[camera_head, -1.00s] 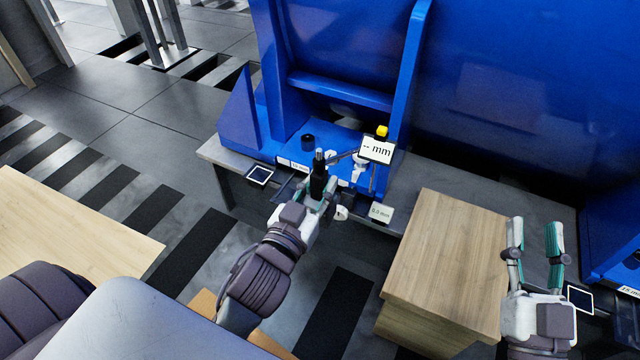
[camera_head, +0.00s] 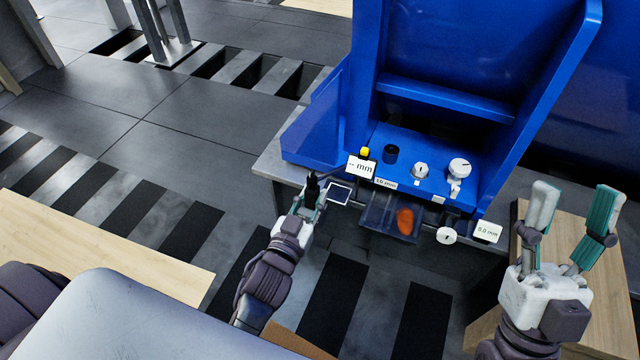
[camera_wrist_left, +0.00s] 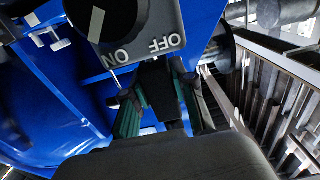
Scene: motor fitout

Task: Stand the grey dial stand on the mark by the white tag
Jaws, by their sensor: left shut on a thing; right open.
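My left gripper (camera_head: 312,195) is shut on the dark post of the dial stand (camera_head: 313,183), at the left end of the grey bench. The stand's "-- mm" display (camera_head: 360,168) with a yellow cap is off to the right. In the left wrist view, a grey block with an ON/OFF dial (camera_wrist_left: 140,25) is just beyond the fingers (camera_wrist_left: 160,105). A white-outlined dark square mark (camera_head: 340,193) lies on the bench just right of the gripper. A white tag (camera_head: 385,183) is beside it. I cannot tell whether the stand touches the bench. My right gripper (camera_head: 575,230) is open and empty.
The blue machine (camera_head: 440,100) rises behind the bench (camera_head: 272,165). White knobs (camera_head: 459,168) and a black cup (camera_head: 391,153) are on its base. A clear tray holds an orange piece (camera_head: 405,220). A "0.0 mm" tag (camera_head: 487,232) is further right.

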